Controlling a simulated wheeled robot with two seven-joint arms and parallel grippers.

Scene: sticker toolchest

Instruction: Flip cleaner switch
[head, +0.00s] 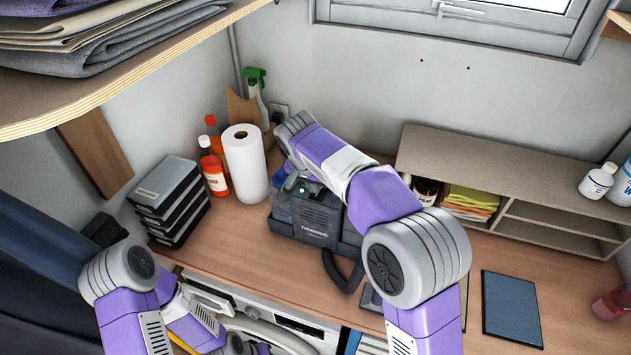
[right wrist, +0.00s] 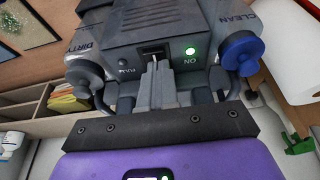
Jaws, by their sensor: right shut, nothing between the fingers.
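The cleaner (head: 312,218) is a dark grey machine on the wooden worktop, partly hidden behind my right arm in the head view. A green light (right wrist: 190,51) is lit beside ON. My right gripper (right wrist: 155,68) is shut and empty, its fingertips right at the switch; I cannot tell whether they touch it. The fingertips hide part of the switch. My left arm is at the lower left; its gripper is not visible.
A low shelf unit (head: 510,170) stands to the right. A dark blue flat panel (head: 511,308) lies at the right front. A wooden shelf (head: 130,70) overhangs the upper left.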

